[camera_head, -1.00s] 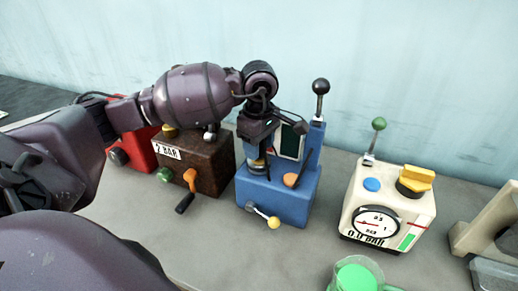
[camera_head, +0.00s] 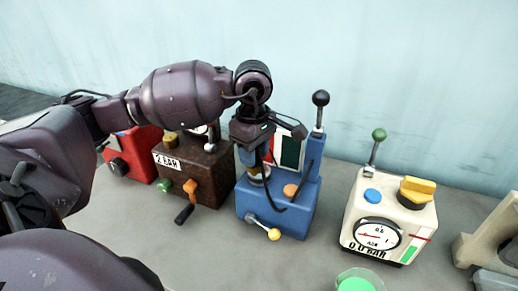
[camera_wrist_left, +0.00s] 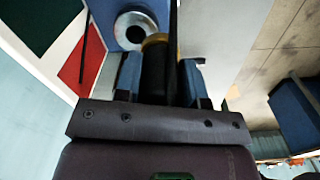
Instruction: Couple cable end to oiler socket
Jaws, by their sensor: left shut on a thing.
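The blue oiler (camera_head: 290,212) stands upright on the table in the middle of the head view. My left gripper (camera_head: 252,158) is over its left part, pointing down, shut on the black cable end (camera_wrist_left: 157,78). In the left wrist view the cable end has a brass ring (camera_wrist_left: 157,40) at its tip. A round silver socket (camera_wrist_left: 135,14) with a dark hole is close beside that ring. I cannot tell whether they touch. The black cable (camera_head: 268,193) hangs in a curve in front of the oiler. My right gripper is not in view.
A brown box (camera_head: 205,185) marked 2 BAR and a red box (camera_head: 138,165) stand to the left. A cream gauge box (camera_head: 420,225) stands to the right, with a jug of green liquid (camera_head: 358,283) in front. The oiler's black-knobbed lever (camera_head: 320,110) rises close to the gripper.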

